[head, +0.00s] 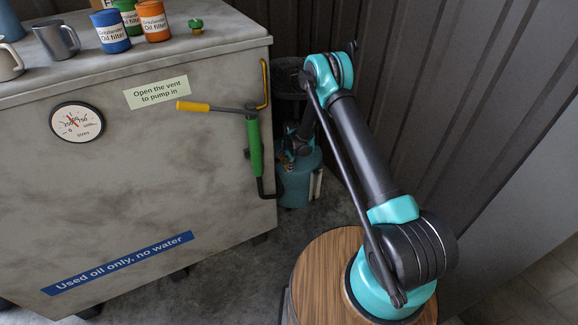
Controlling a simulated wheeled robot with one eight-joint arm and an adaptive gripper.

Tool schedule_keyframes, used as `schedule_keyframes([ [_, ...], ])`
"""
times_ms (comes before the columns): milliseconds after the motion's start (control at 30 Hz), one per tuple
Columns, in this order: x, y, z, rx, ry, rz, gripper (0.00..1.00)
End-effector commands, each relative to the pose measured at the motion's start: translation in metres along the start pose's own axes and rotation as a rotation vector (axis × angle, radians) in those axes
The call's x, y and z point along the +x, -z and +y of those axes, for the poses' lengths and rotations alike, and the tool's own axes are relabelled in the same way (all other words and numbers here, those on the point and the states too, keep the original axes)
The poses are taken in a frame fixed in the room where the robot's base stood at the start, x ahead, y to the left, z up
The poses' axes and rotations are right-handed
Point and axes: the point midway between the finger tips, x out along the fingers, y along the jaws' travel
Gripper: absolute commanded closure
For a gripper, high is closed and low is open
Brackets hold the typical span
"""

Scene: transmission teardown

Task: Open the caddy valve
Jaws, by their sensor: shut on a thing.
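A teal, rounded vessel (294,187), apparently the caddy, stands on the floor in the gap right of the grey tank. My arm reaches over from the right and down to its top. My gripper (287,153) is small and dark there, partly behind the tank's edge and pump. It is shut at the vessel's top, apparently on the caddy valve. The valve's shape and its turn cannot be made out, and the fingertips blend into the dark parts around them.
The grey tank (150,210) fills the left, with a gauge (77,122), a green pump (254,148) with yellow-gripped lever (193,106), and a yellow bent pipe (265,84). Cans and mugs stand on top. A dark drum (289,76) is behind. The ribbed wall (480,100) bounds the right.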

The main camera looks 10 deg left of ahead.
Motion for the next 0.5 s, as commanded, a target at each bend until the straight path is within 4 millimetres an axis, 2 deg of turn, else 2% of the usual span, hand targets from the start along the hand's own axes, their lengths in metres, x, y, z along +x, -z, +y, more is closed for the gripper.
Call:
schedule_keyframes([
  [367, 0.0, 0.0004, 0.0001, -0.003, -0.001, 0.023, 1.0],
  [400, 0.0, 0.0003, 0.0, -0.003, -0.001, 0.023, 0.8],
  [500, 0.0, 0.0003, 0.0, -0.003, -0.001, 0.023, 0.68],
])
